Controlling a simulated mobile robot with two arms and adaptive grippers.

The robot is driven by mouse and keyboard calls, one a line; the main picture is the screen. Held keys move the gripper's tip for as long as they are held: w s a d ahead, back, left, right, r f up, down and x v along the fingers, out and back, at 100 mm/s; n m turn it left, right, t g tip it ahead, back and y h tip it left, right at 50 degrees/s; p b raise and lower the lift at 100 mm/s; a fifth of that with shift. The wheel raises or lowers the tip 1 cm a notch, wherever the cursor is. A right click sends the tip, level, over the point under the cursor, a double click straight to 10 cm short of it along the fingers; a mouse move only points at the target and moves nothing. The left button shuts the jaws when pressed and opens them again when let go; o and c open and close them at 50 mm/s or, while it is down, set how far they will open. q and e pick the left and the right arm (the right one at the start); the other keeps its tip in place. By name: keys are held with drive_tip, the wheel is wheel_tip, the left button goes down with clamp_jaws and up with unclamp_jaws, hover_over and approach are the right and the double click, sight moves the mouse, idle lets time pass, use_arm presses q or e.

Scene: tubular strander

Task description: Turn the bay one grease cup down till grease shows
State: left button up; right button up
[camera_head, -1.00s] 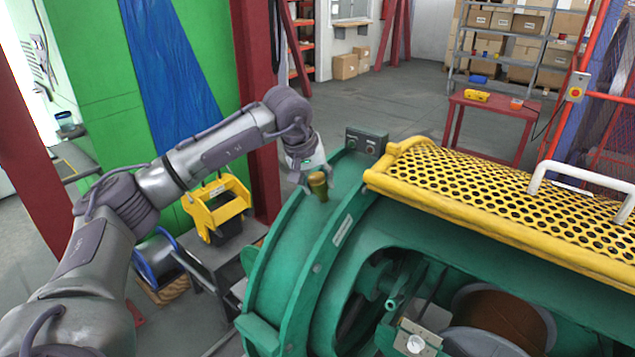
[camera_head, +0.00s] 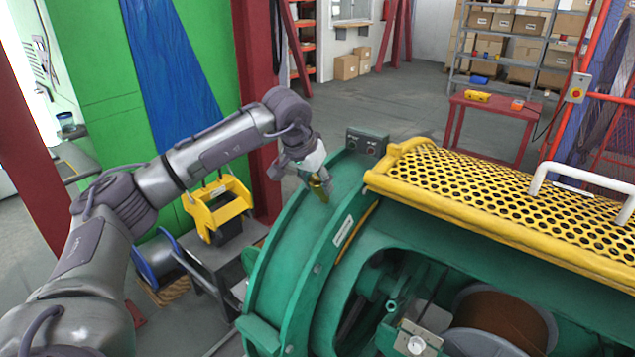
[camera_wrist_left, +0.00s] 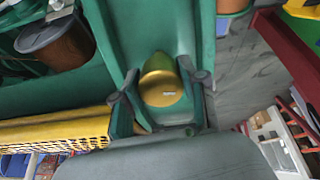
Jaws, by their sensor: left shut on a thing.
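The brass grease cup (camera_head: 319,188) stands on top of the green curved housing (camera_head: 290,235) of the strander. In the left wrist view the cup (camera_wrist_left: 161,88) shows as a round gold top with a small pale mark, between my two fingers. My left gripper (camera_head: 314,180) is shut on the cup and partly hides it in the head view; it also shows in the left wrist view (camera_wrist_left: 160,92). No grease can be made out around the cup. My right gripper is in neither view.
A yellow perforated guard (camera_head: 500,195) with a white handle lies right of the cup. A small grey-green control box (camera_head: 366,143) sits behind it. The yellow mop-bucket-like container (camera_head: 217,208) stands to the left. A copper-brown spool (camera_head: 500,325) sits in the opening below.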

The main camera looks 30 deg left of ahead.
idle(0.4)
use_arm(q)
drive_tip(key=o, duration=1.1)
drive_tip(key=shift+o, duration=0.2)
drive_tip(key=v, duration=1.2)
